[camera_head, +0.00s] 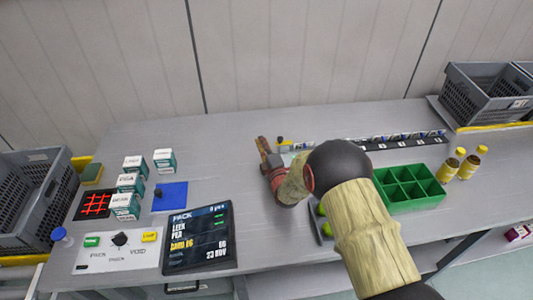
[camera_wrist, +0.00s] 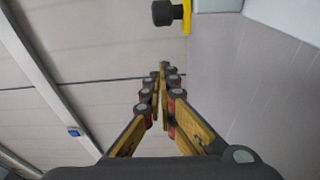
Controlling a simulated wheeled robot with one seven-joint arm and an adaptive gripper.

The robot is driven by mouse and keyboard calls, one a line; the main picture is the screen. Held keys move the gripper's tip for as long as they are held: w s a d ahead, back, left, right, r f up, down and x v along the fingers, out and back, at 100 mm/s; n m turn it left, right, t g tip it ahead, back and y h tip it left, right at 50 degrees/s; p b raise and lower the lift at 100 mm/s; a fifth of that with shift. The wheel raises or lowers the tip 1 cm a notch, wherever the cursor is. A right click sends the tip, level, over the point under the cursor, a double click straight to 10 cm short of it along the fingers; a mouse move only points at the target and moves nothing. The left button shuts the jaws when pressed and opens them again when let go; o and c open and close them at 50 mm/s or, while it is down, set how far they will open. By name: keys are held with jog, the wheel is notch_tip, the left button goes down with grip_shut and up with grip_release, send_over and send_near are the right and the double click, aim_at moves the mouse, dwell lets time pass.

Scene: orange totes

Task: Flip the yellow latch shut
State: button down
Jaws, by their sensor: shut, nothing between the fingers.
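A small yellow piece with a dark knob, which looks like the yellow latch (camera_head: 281,140), stands toward the back of the table, just right of my gripper (camera_head: 261,141). Whether the latch is open or closed is too small to tell. My arm hides part of the table to the right.
A dark strip of small items (camera_head: 405,140) runs along the back right. A green compartment tray (camera_head: 408,205) and yellow-capped jars (camera_head: 468,168) stand right. White-and-teal boxes (camera_head: 130,183), a blue mat (camera_head: 175,198) and a dark screen (camera_head: 196,240) lie left. The back-left tabletop is clear.

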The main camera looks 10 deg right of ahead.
aim_at(279, 139)
jog(key=shift+s+d+f, duration=0.1)
jog(key=shift+s+d, duration=0.1)
jog(key=shift+d, duration=0.75)
jog(key=shift+s+d, duration=0.15)
jog(key=shift+d, duration=0.8)
jog(key=shift+d+b, duration=0.1)
jog(key=shift+b, duration=0.2)
jog(key=d+b, duration=0.1)
jog(key=d, duration=0.2)
jog(key=shift+d, duration=0.15)
